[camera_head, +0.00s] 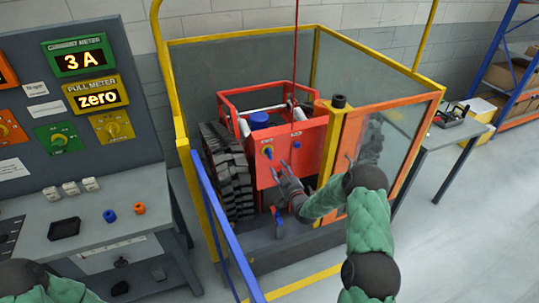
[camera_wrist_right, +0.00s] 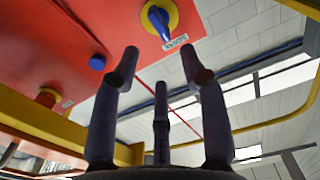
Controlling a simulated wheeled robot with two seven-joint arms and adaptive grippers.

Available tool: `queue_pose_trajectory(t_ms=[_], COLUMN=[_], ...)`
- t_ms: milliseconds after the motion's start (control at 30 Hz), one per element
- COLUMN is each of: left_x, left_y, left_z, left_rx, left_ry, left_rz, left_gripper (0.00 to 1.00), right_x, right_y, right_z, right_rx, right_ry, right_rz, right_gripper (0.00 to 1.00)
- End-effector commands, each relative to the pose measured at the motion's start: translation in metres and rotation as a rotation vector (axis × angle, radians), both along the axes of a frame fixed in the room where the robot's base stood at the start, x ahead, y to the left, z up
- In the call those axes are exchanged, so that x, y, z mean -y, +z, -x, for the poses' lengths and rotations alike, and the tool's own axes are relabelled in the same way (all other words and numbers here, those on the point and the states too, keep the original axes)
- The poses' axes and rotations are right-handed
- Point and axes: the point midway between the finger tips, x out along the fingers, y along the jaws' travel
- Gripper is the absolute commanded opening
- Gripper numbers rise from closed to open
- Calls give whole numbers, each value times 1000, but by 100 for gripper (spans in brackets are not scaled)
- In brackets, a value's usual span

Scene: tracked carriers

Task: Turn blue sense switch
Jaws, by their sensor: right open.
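A blue switch knob on a round yellow base (camera_head: 267,153) is on the red front panel of the tracked carrier (camera_head: 310,150). In the right wrist view the knob (camera_wrist_right: 158,20) is at the top centre, with a small label beside it too small to read. My right gripper (camera_head: 287,174) is in front of the panel, below and slightly right of the knob. Its three dark fingers (camera_wrist_right: 160,64) are open and empty, apart from the knob. My left gripper is out of view; only part of my left arm shows at the lower left.
A console desk (camera_head: 110,215) stands at left, a table (camera_head: 455,130) at right.

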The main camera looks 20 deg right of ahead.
Motion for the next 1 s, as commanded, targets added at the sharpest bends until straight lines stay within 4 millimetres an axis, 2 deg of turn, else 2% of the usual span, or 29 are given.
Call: queue_pose_trajectory(t_ms=[300,500,700,967,1000], left_x=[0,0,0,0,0], left_y=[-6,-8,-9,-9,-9], left_z=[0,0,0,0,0], left_rx=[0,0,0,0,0], left_ry=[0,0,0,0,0], left_rz=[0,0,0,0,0], left_gripper=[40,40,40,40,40], right_x=[2,4,5,5,5], right_y=[-2,-1,-1,0,0], right_z=[-56,-82,-91,-92,-92], right_rx=[0,-1,-2,-3,-3], right_ry=[1,0,0,-1,0], right_rz=[0,-1,-2,-2,-2], right_gripper=[44,44,44,44,32])
